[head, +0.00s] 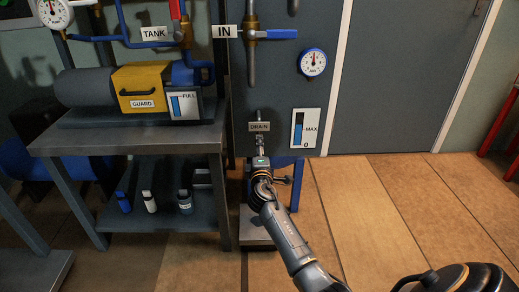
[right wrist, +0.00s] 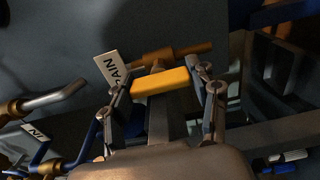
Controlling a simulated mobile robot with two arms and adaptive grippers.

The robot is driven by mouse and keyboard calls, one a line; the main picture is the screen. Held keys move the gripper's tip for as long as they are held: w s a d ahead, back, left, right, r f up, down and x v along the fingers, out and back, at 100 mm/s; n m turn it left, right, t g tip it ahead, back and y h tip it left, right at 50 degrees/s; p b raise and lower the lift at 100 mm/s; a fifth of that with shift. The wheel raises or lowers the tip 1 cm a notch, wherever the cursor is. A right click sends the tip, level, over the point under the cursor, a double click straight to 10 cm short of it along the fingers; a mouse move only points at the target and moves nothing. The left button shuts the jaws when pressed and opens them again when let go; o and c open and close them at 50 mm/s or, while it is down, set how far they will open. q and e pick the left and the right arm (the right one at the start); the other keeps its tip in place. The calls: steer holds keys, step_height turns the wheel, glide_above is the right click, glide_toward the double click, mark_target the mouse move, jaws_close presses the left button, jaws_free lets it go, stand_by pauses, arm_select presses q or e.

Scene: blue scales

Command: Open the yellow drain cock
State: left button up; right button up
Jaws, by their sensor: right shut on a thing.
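The yellow drain cock handle (right wrist: 162,82) shows in the right wrist view as a short yellow bar spanning the space between my right gripper's fingers. My right gripper (right wrist: 161,88) is shut on it. A brass pipe (right wrist: 188,53) lies just behind the handle, running nearly parallel to it in this view. In the head view my right gripper (head: 260,160) is low at the front of the grey tank, just below the DRAIN sign (head: 260,127), and hides the handle. The DRAIN sign also shows in the right wrist view (right wrist: 112,70). My left gripper is not in view.
A workbench (head: 130,140) with a yellow-guarded pump (head: 140,86) stands close on the left, bottles on its lower shelf. Above are the blue IN lever (head: 278,34) and a blue gauge (head: 312,63). A level gauge (head: 305,128) is right of the sign.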

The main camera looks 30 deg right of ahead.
steer(key=shift+r, duration=0.1)
stand_by(0.4)
steer(key=o, duration=1.2)
steer(key=shift+w, duration=0.1)
steer(key=shift+c, duration=0.2)
steer(key=shift+a, duration=0.1)
steer(key=shift+s+a, duration=0.15)
steer(key=shift+s, duration=0.25)
steer(key=v, duration=1.1)
steer(key=shift+s, duration=0.1)
